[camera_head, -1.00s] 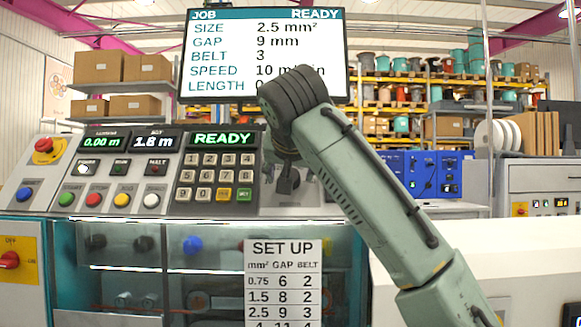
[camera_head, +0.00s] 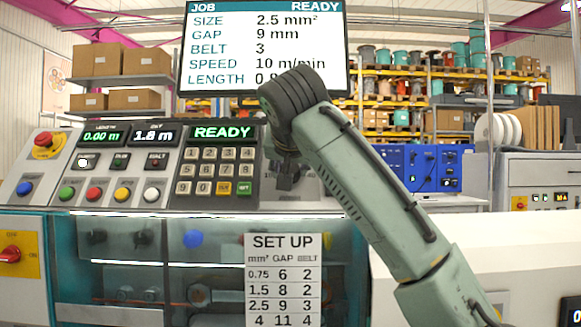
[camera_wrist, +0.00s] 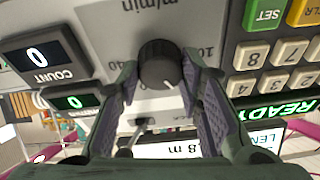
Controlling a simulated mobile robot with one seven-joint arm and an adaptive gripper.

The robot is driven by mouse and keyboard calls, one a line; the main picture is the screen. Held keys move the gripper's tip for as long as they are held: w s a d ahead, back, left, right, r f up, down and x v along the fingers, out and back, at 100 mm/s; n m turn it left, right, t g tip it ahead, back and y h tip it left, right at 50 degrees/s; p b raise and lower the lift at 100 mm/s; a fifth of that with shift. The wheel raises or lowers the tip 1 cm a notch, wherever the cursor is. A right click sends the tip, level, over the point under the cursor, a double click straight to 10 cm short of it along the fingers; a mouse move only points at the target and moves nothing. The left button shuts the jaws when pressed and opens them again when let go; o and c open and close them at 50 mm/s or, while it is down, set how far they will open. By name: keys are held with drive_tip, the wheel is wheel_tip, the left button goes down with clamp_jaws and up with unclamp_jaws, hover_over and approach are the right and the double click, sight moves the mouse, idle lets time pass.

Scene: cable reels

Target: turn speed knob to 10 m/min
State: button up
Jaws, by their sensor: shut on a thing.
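The speed knob (camera_wrist: 160,65) is a dark round knob on a light panel marked m/min, seen upside down in the wrist view. A white pointer line shows on its lower right edge. Printed scale numbers stand around it, partly covered by the fingers, so the exact setting is hard to read. My gripper (camera_wrist: 163,78) has one finger on each side of the knob and is shut on it. In the head view my gripper (camera_head: 287,178) is at the panel right of the keypad, and my arm hides the knob. The job screen (camera_head: 262,48) shows SPEED 10 m/min.
The keypad (camera_head: 215,170) with a READY display is just left of my gripper. Coloured push buttons (camera_head: 122,192) and an emergency stop (camera_head: 46,143) lie further left. A SET UP chart (camera_head: 282,280) hangs below on the front.

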drive_tip(key=shift+c, duration=1)
drive_tip(key=shift+n+p, duration=0.35)
drive_tip(key=shift+n, duration=0.15)
drive_tip(key=n+y+p, duration=0.1)
drive_tip(key=n+p, duration=0.1)
drive_tip(key=n, duration=0.1)
drive_tip(key=n+p, duration=0.1)
drive_tip(key=n, duration=0.2)
drive_tip(key=shift+r+g+y+p, duration=0.2)
drive_tip(key=shift+g+y+p, duration=0.1)
drive_tip(key=shift+y+p, duration=0.1)
drive_tip(key=n+g+y, duration=0.1)
drive_tip(key=n, duration=0.5)
drive_tip(key=shift+f+p, duration=0.1)
drive_tip(key=shift+p, duration=0.25)
drive_tip(key=o, duration=1.1)
drive_tip(key=shift+o, duration=0.2)
